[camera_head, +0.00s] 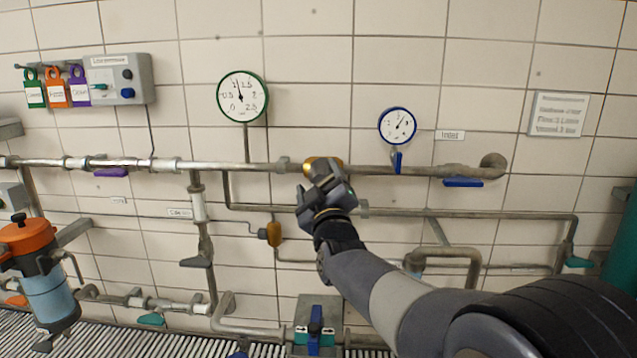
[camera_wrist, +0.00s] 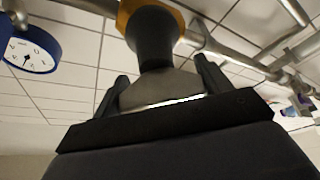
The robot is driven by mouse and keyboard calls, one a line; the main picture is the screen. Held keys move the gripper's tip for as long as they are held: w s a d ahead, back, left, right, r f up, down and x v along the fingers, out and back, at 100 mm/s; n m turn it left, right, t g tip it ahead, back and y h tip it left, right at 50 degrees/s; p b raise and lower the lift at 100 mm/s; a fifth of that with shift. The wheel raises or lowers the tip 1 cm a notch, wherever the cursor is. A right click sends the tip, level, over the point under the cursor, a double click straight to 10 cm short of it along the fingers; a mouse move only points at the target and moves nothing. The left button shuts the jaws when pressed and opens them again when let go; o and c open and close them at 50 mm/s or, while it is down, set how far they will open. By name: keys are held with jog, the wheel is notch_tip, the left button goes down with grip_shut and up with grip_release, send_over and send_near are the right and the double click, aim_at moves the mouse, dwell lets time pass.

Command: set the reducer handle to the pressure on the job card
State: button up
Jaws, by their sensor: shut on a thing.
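My gripper (camera_head: 318,188) is at the yellow-topped reducer (camera_head: 322,163) on the upper pipe. In the wrist view the reducer's dark handle (camera_wrist: 153,40) sits between my fingers (camera_wrist: 160,85), under a yellow body (camera_wrist: 170,8), and my gripper is shut on it. My gripper hides most of the handle in the head view. The green-rimmed gauge (camera_head: 243,97) reads a little above 1, with its needle nearly upright. The job card (camera_head: 559,114) hangs on the wall at the right; its small lines are too blurred to read surely.
A blue-rimmed gauge (camera_head: 397,125) stands right of the reducer, above a blue lever (camera_head: 397,162). Purple (camera_head: 110,172) and blue (camera_head: 463,182) valve levers lie along the upper pipe. A lower pipe (camera_head: 470,213) runs beneath my arm.

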jog(key=shift+f+b, duration=0.1)
jog(key=shift+b, duration=0.25)
jog(key=m+h+b, duration=0.1)
jog(key=m+b, duration=0.1)
jog(key=shift+f+m+t, duration=0.1)
jog(key=shift+m+t, duration=0.2)
jog(key=shift+m, duration=0.1)
jog(key=m+h+b, duration=0.1)
jog(key=m, duration=0.1)
jog(key=m+t+h+b, duration=0.1)
jog(key=m+b, duration=0.1)
jog(key=m, duration=0.1)
jog(key=shift+d+h, duration=0.1)
jog(key=shift+h, duration=0.2)
jog(key=m+h, duration=0.2)
jog(key=m, duration=0.3)
jog(key=shift+d+r+h, duration=0.1)
jog(key=shift+r+h, duration=0.15)
jog(key=shift+h, duration=0.15)
jog(key=shift+d+m+g+h, duration=0.15)
jog(key=shift+m+h, duration=0.5)
jog(key=shift+m, duration=0.8)
jog(key=shift+m+g+h, duration=0.15)
jog(key=shift+m+h, duration=0.5)
jog(key=shift+m, duration=0.8)
jog(key=o, duration=1)
